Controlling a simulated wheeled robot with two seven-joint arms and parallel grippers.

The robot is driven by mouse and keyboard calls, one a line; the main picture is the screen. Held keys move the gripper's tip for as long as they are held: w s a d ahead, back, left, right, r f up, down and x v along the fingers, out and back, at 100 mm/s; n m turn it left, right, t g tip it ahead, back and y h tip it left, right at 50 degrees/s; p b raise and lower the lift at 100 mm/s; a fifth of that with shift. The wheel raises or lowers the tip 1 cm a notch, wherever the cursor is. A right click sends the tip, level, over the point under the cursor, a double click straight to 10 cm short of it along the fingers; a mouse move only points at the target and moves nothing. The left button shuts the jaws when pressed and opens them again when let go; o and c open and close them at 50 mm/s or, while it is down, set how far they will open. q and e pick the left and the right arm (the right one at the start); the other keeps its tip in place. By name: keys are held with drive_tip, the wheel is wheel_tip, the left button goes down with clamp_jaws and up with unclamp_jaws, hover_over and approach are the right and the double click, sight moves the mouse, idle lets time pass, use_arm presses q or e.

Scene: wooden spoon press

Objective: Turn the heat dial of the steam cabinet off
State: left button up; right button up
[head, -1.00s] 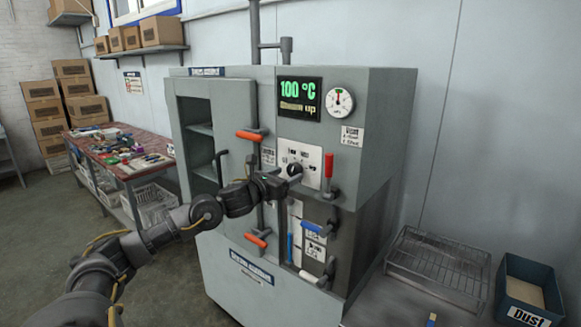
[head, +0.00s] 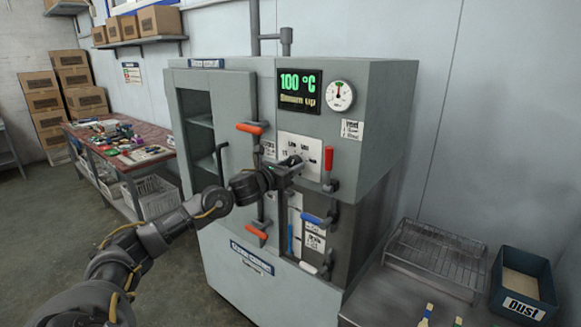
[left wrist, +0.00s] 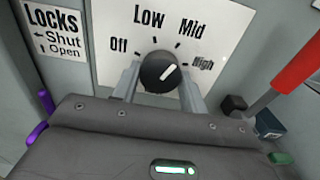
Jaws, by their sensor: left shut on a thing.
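The grey steam cabinet (head: 375,125) stands in the middle of the head view. Its display (head: 299,91) reads 100 °C. The black heat dial (left wrist: 158,72) sits on a white plate marked Off, Low, Mid and High. Its white mark points up and right, between Mid and High. My left gripper (head: 292,164) reaches the dial plate (head: 313,150) from the left. In the left wrist view its fingers (left wrist: 158,88) stand on both sides of the dial, shut on it. In the head view the gripper mostly hides the dial. My right gripper is not in view.
A red-handled lever (head: 329,166) is close right of the dial. Orange door handles (head: 250,129) and a blue handle (head: 316,219) are nearby. A wire rack (head: 436,257) and a dust bin (head: 524,283) stand at right. A cluttered bench (head: 115,150) is at left.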

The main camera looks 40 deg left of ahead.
use_arm(q)
drive_tip(key=shift+n, duration=0.3)
drive_tip(key=n+b, duration=0.1)
drive_tip(key=n, duration=0.2)
drive_tip(key=shift+n, duration=0.3)
drive_tip(key=n, duration=0.2)
drive_tip(key=shift+d+n, duration=0.1)
drive_tip(key=shift+n, duration=0.3)
drive_tip(key=n, duration=0.2)
drive_tip(key=shift+r+n, duration=0.1)
drive_tip(key=shift+n, duration=0.3)
drive_tip(key=n, duration=0.4)
drive_tip(key=shift+n+p, duration=0.3)
drive_tip(key=shift+p, duration=0.05)
drive_tip(key=n+p, duration=0.2)
drive_tip(key=n, duration=0.3)
drive_tip(key=shift+r, duration=0.1)
drive_tip(key=shift+n, duration=0.4)
